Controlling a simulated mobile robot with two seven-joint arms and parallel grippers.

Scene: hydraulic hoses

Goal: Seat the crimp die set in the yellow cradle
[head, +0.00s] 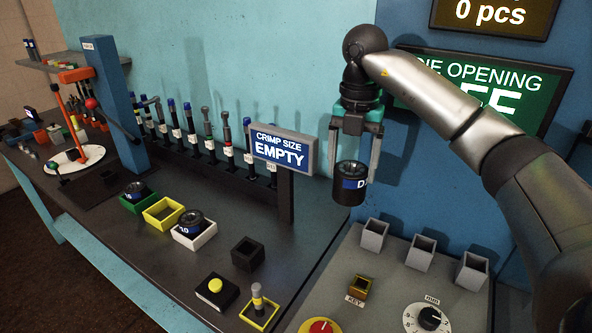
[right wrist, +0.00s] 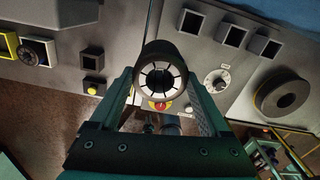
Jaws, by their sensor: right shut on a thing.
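The crimp die set (head: 349,190) is a black cylinder with a blue label band. My right gripper (head: 352,165) is shut on it and holds it upright in the air, above the back of the grey control panel. In the right wrist view the die set (right wrist: 160,77) shows its ring of segments between the fingers. The yellow cradle (head: 151,219) is an open, empty square frame on the dark bench, well left of and below the gripper. A yellow edge (right wrist: 8,45) shows at the left of the right wrist view. My left gripper is out of view.
A green cradle (head: 131,209) and a white cradle (head: 194,241), each holding a black die, flank the yellow cradle. The "CRIMP SIZE EMPTY" sign (head: 281,150) on its post stands between gripper and cradles. A black open box (head: 247,253) and yellow button (head: 215,285) are in front.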

